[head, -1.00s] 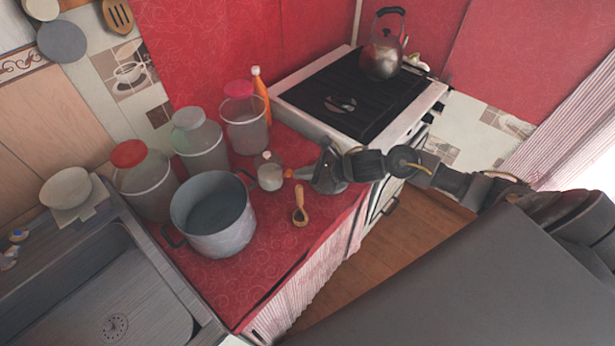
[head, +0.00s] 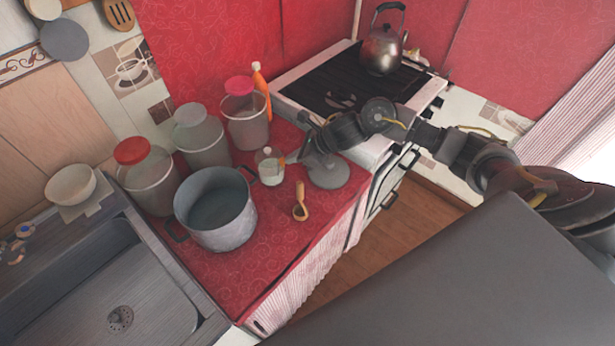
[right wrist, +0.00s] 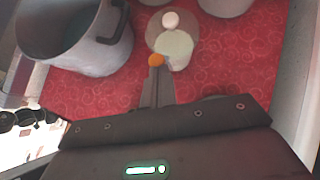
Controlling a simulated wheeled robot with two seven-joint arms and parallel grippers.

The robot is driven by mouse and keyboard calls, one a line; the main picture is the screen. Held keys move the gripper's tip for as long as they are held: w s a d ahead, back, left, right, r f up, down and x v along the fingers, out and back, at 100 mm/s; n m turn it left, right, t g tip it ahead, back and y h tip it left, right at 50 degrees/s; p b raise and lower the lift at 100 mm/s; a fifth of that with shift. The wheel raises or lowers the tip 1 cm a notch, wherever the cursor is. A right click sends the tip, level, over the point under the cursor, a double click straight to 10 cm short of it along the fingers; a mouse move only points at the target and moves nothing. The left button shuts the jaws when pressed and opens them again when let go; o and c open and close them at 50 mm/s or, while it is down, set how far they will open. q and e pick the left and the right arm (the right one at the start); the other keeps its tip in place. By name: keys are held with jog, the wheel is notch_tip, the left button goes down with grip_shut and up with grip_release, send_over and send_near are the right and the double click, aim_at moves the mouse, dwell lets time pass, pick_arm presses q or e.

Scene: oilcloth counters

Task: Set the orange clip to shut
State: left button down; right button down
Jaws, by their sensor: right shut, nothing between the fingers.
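A small glass jar (head: 270,167) with pale contents stands on the red counter; it also shows in the right wrist view (right wrist: 176,45). The orange clip (right wrist: 155,60) shows as a small round end against the jar's near side in the right wrist view. I cannot make it out in the head view. My right gripper (right wrist: 156,84) is shut and empty, with its fingertips right at the clip; whether they touch it I cannot tell. In the head view the right gripper (head: 293,157) comes to the jar from the right. My left gripper is not in view.
A grey pot (head: 228,235) stands close left of the jar. A stove with a kettle (head: 381,50) is at the right.

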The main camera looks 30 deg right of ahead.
jog(key=shift+r, duration=0.15)
jog(key=shift+r+p, duration=0.35)
jog(key=shift+r, duration=0.3)
jog(key=shift+d, duration=0.1)
jog(key=s+d+f+b+v, duration=0.1)
jog(key=b+v, duration=0.3)
jog(key=v, duration=0.9)
jog(key=shift+f, duration=0.25)
